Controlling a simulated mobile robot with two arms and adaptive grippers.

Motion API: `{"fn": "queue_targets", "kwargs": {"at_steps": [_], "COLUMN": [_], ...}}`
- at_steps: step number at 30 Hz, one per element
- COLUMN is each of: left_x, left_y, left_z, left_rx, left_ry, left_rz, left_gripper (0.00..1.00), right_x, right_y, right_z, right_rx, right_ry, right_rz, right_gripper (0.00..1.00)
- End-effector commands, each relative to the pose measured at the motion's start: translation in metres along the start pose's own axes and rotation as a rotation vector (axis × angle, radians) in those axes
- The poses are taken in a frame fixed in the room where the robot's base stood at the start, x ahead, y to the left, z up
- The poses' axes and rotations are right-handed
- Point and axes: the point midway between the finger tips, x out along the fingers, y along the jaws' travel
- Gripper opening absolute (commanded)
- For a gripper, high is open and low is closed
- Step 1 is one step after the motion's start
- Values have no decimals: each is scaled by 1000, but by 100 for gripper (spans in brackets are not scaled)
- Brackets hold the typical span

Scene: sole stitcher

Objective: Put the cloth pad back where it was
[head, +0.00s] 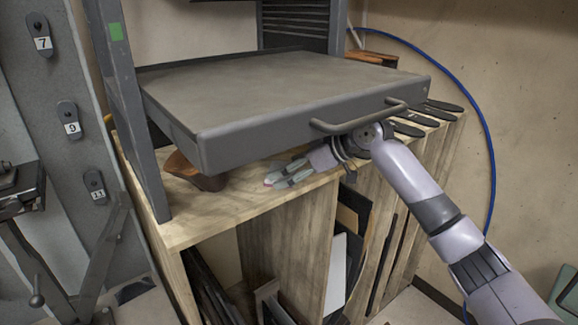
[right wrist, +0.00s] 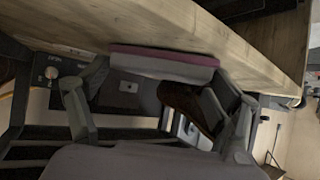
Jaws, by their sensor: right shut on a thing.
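The cloth pad (right wrist: 163,62) shows in the right wrist view as a flat strip, maroon along one edge and grey on its side. It sits between the fingertips of my right gripper (right wrist: 160,82), which is shut on it. In the head view my right gripper (head: 291,172) reaches in from the right, beneath the grey metal drawer (head: 290,92) and just over the wooden bench top (head: 215,215). Only a small pinkish bit shows at its tips there. I cannot tell whether the pad touches the wood. My left gripper is not in view.
The drawer, with its bar handle (head: 358,116), hangs low over the hand. A brown wooden piece (head: 195,172) lies under its left corner. Several dark soles (head: 440,106) lie at the right end. A grey post (head: 130,105) rises on the left. Slots below hold panels.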

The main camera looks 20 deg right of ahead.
Motion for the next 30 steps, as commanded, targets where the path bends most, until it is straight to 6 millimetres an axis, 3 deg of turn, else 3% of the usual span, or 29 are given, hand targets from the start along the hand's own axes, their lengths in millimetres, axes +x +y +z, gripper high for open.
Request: {"fn": "queue_targets", "kwargs": {"at_steps": [4,5,12,24,30], "left_x": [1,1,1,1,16], "left_y": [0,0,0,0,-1], "left_z": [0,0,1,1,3], "left_rx": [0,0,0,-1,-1], "left_ry": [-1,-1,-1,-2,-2], "left_rz": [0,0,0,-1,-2], "left_gripper": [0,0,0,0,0], "right_x": [2,2,1,-2,-33], "right_y": [0,0,0,0,2], "right_z": [3,3,2,0,3], "right_rx": [1,1,1,0,-1], "right_ry": [0,0,0,0,2], "right_rz": [-1,0,-1,0,4], "right_gripper": [57,85,100,100,100]}}
